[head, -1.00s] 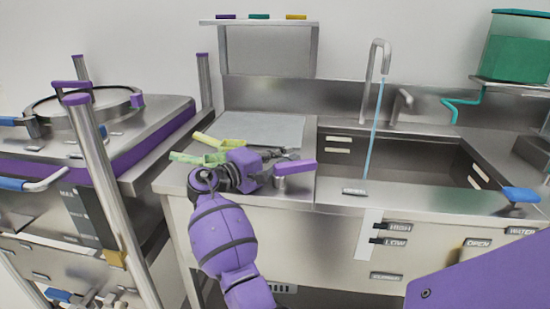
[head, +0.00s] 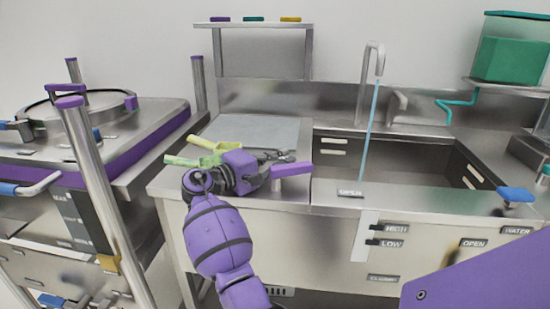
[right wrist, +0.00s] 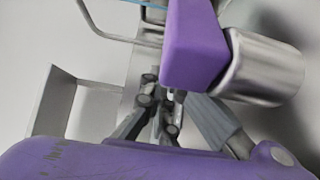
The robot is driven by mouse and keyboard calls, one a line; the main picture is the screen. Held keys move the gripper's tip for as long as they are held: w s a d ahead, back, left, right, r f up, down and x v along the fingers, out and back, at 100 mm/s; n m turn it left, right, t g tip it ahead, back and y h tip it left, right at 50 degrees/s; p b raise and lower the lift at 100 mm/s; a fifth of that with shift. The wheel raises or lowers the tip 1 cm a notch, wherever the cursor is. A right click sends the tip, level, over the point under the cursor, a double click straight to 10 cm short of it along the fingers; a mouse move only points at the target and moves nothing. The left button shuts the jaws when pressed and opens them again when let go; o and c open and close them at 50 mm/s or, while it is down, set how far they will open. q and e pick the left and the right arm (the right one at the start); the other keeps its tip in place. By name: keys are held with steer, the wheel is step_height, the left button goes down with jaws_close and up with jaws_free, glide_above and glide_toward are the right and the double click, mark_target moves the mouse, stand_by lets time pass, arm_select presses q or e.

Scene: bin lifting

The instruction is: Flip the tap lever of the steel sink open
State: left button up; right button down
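The steel sink (head: 325,203) is in the middle of the head view. A thin blue water stream (head: 369,130) falls from its tall spout (head: 374,62) into the basin. A purple lever (head: 291,169) at the sink's left points right, towards an OPEN label (head: 350,193). My right gripper (head: 276,166) is over the counter at the lever's left end, its dark fingers beside and partly behind it. In the right wrist view, the lever (right wrist: 193,45) and its steel post (right wrist: 262,68) cover part of the fingers (right wrist: 165,112), so their gap is unclear. My left gripper is out of view.
Yellow-green handles (head: 205,150) lie on the counter just behind my right gripper. A steel appliance with a purple band (head: 140,160) stands at the left. A blue lever (head: 515,194) is at the right front edge. A shelf (head: 255,24) is above the counter.

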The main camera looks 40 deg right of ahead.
steer(key=shift+s+d+f+m+g, duration=0.15)
steer(key=shift+s+d+f+g, duration=0.15)
steer(key=shift+s, duration=0.25)
steer(key=shift+s+d+f+m+g, duration=0.15)
steer(key=shift+s+d+g, duration=0.15)
steer(key=shift+s, duration=0.25)
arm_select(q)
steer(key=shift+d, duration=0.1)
arm_select(e)
steer(key=shift+a, duration=0.1)
steer(key=shift+w+a+f, duration=0.15)
steer(key=shift+w+a, duration=0.05)
steer(key=shift+a, duration=0.35)
steer(key=shift+t, duration=0.3)
steer(key=a, duration=0.3)
steer(key=w+a, duration=0.1)
steer(key=a, duration=0.2)
steer(key=shift+w+a+f, duration=0.1)
steer(key=shift+t, duration=0.3)
steer(key=a, duration=0.2)
steer(key=a+r, duration=0.1)
steer(key=a, duration=0.3)
steer(key=shift+w+r, duration=0.15)
steer(key=shift+w, duration=0.1)
steer(key=shift+w+d, duration=0.1)
steer(key=shift+w, duration=0.15)
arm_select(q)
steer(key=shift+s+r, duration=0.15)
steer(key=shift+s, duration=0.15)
